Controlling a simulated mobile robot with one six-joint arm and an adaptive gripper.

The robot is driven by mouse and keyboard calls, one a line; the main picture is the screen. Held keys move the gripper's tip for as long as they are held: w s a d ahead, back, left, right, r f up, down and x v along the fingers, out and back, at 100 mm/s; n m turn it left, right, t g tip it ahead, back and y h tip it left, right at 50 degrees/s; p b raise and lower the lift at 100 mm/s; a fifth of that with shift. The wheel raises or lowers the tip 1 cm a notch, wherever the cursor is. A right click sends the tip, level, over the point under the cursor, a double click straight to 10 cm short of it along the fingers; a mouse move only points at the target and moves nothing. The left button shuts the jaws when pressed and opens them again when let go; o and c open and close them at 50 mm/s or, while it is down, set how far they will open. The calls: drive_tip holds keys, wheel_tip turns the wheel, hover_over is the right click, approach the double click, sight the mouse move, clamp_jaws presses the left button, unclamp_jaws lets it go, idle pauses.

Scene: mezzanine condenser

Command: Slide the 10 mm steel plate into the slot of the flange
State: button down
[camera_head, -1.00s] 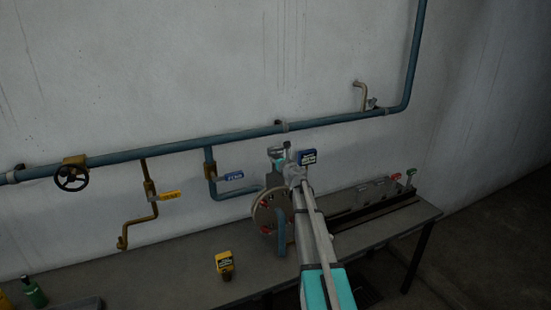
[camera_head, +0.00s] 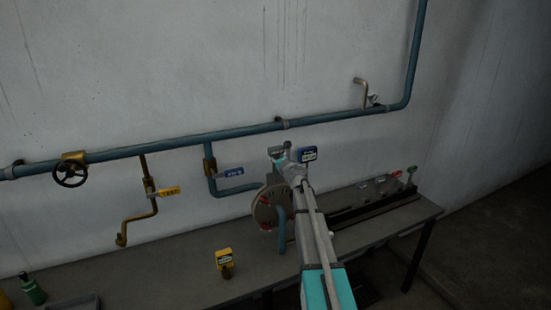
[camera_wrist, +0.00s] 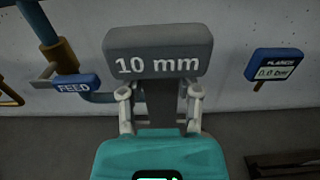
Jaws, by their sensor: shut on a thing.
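The 10 mm steel plate shows in the wrist view as a grey block labelled "10 mm" (camera_wrist: 158,45), with a dark narrower part below it between the fingers. My gripper (camera_wrist: 160,105) is shut on it, one finger on each side. In the head view my gripper (camera_head: 284,160) is just above the round flange (camera_head: 266,207), at its upper right. The flange stands upright on the bench with red parts on its face and a blue pipe beside it. My arm covers part of it. The slot and the plate's lower edge are hidden, so I cannot tell whether they touch.
A blue pipe (camera_head: 190,148) runs along the wall with a FEED-tagged branch (camera_wrist: 72,86) beside the flange. A blue gauge (camera_head: 307,154) stands behind my gripper. A dark rack (camera_head: 375,208) holds several tagged plates at right.

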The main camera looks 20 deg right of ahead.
sight(276, 182)
drive_tip(key=shift+a+f+b, duration=0.1)
drive_tip(key=shift+f+b, duration=0.85)
drive_tip(key=shift+f, duration=0.05)
drive_tip(key=shift+f+b, duration=5.25)
idle(0.8)
drive_tip(key=shift+c, duration=1.1)
unclamp_jaws()
drive_tip(key=shift+s, duration=0.1)
